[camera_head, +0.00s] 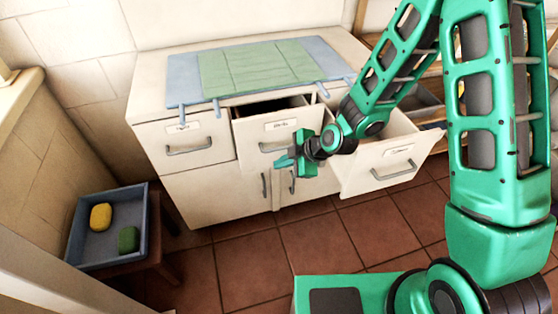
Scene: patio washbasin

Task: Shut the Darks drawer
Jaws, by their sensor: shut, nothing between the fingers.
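A white cabinet holds three drawers in a row. The middle drawer (255,131) stands partly open; its small label seems to read "Darks", though the letters are blurred. The right drawer (378,166) is pulled out further, and its label is too small to read surely. The left drawer (170,148) looks shut. My gripper (281,162) is shut and empty, in front of the middle drawer's lower right front, near its handle (272,147). I cannot tell whether it touches the drawer. My gripper hides part of that front's right side.
Blue and green cloths (258,63) lie on the cabinet top. A blue-grey tray (75,226) with a yellow piece (101,217) and a green piece (128,240) stands on a low stool at the left. The tiled floor (245,262) in front is clear.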

